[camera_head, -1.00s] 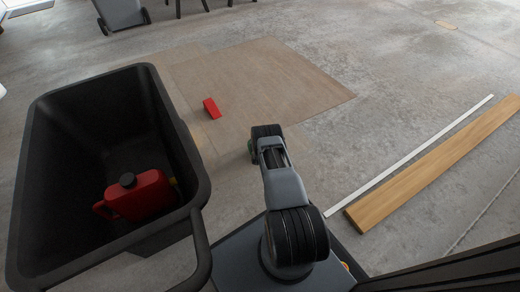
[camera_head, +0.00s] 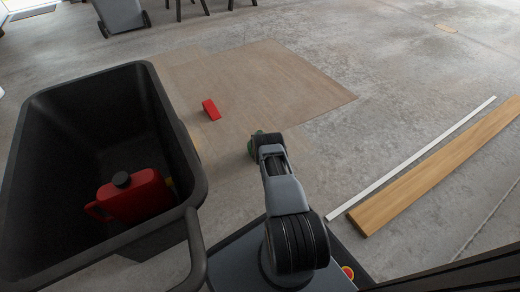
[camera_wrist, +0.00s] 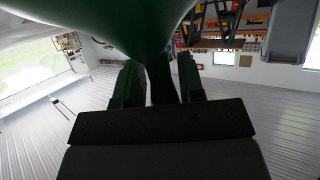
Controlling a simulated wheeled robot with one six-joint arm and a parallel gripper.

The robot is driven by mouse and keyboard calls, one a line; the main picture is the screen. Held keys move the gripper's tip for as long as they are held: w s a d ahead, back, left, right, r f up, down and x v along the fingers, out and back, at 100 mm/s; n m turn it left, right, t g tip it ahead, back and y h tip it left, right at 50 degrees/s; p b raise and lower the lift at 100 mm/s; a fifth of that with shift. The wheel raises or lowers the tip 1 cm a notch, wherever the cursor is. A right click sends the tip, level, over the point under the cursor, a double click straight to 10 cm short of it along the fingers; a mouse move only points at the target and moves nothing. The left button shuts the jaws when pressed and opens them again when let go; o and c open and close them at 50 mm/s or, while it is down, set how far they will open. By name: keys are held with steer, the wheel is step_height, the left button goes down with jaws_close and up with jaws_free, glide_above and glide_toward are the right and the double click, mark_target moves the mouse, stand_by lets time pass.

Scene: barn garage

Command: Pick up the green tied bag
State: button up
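The green tied bag (camera_wrist: 120,18) fills the top of the wrist view, large and close, tapering toward my gripper. In the head view only a small green part of it (camera_head: 252,147) shows beside the end of my arm; the rest is hidden. My gripper (camera_wrist: 158,72) has one finger on each side of a dark narrow piece, which looks like the bag's tied neck in shadow. The fingers appear closed on it. In the head view my gripper (camera_head: 267,141) is low over the concrete, in front of the brown floor patch.
A black cart (camera_head: 200,180) on the left holds a red fuel can (camera_head: 137,200). A red wedge (camera_head: 211,110) lies on the brown patch (camera_head: 290,80). A wooden plank (camera_head: 440,165) and a white strip (camera_head: 415,158) lie at right. A wheeled bin (camera_head: 121,14) stands behind.

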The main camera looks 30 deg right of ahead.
jaws_close()
steer(key=shift+r, duration=0.15)
stand_by(0.4)
